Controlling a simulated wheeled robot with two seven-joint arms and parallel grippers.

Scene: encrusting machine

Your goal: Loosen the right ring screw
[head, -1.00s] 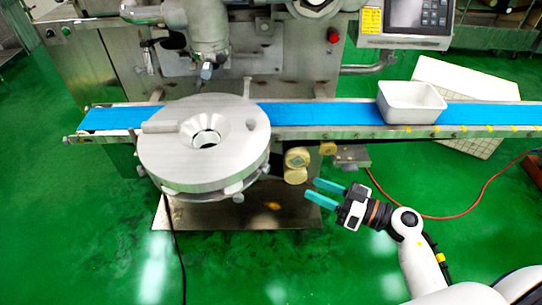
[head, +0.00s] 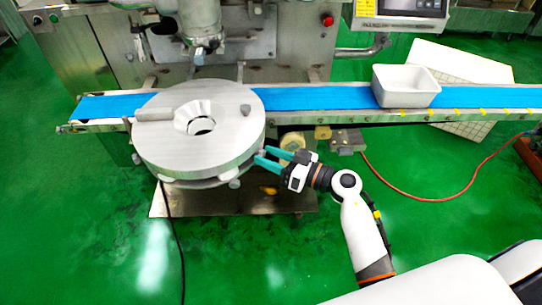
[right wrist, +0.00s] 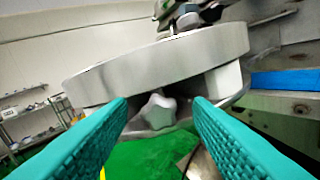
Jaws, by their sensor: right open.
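The metal ring (head: 165,135) is a thick round disc with a funnel hole, on the machine in front of the blue conveyor. The right ring screw (right wrist: 157,110) is a pale star-shaped knob under the disc's rim, seen in the right wrist view. My right gripper (head: 262,155) has teal fingers and is at the ring's right edge. In the right wrist view its fingers (right wrist: 160,104) are open, one on each side of the knob, with gaps visible. Whether the knob lies fully between the tips is unclear. My left gripper is out of view.
A blue conveyor belt (head: 310,97) runs behind the disc, with a white tub (head: 405,85) on its right part. Another knob (head: 235,183) is at the disc's front. A brass-coloured roller (head: 292,142) is close behind my right gripper. Green floor is open in front.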

